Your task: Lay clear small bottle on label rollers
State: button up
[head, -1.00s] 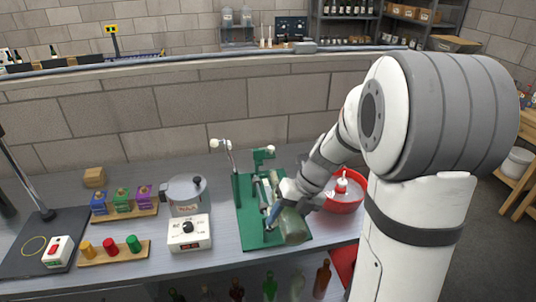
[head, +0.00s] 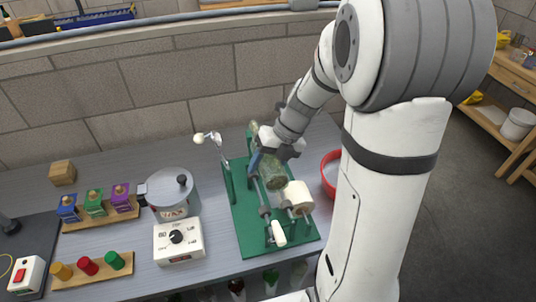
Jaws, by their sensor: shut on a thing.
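The clear small bottle (head: 273,175) shows as a greenish, see-through body over the label machine (head: 247,238), a green base with metal rollers (head: 263,198). My gripper (head: 262,158) is shut on the bottle around its middle and hides part of it. The bottle lies lengthwise, pointing away from me, at the back half of the machine. I cannot tell whether it touches the rollers or hangs just above them.
A white label roll (head: 298,197) and a white-knobbed lever (head: 201,138) belong to the machine. A red bowl (head: 331,174) stands to its right.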

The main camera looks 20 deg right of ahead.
notch_tip(320, 180, down, 8)
jog(key=b, duration=0.7)
jog(key=shift+d, duration=0.2)
jog(key=shift+w+p, duration=0.1)
jog(key=shift+p, duration=0.35)
dwell(0.4)
jog(key=shift+f, duration=0.4)
dwell(0.9)
jog(key=o, duration=1.6)
